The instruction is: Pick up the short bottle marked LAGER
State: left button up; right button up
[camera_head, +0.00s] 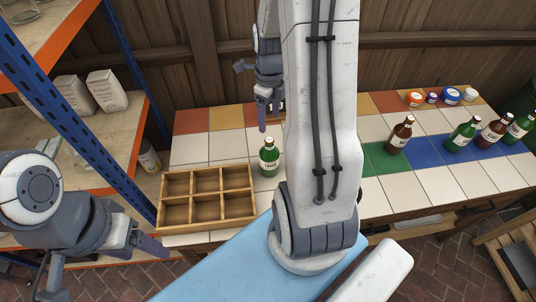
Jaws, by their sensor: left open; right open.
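A short green bottle (269,157) stands upright on the tiled table, just right of the wooden crate. Its pale label has small dark print that looks like LAGER. My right gripper (268,112) is open and empty, pointing down above and behind this bottle, apart from it. My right arm's large links hide the table to the right of the bottle. My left gripper (147,248) is open and empty at the lower left, near the table's front left corner and the crate.
The wooden crate (207,195) has several compartments, all looking empty. Other brown (400,135) and green bottles (464,135) stand at the right, with small jars (450,96) behind. A blue-framed shelf (75,115) stands at the left. A wooden fence (190,50) closes the back.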

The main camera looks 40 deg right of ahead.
jog(key=m, duration=0.1)
send_over(269, 139)
jog(key=f, duration=0.5)
jog(key=shift+s+d, duration=0.25)
jog(key=shift+d, duration=0.15)
jog(key=f, duration=0.1)
jog(key=f+p, duration=0.1)
jog(key=f, duration=0.1)
jog(key=f+p, duration=0.1)
jog(key=shift+w+a+f, duration=0.1)
jog(key=shift+a+f, duration=0.15)
jog(key=shift+a, duration=0.15)
jog(key=shift+f, duration=0.55)
grip_shut()
jog(key=shift+w, duration=0.1)
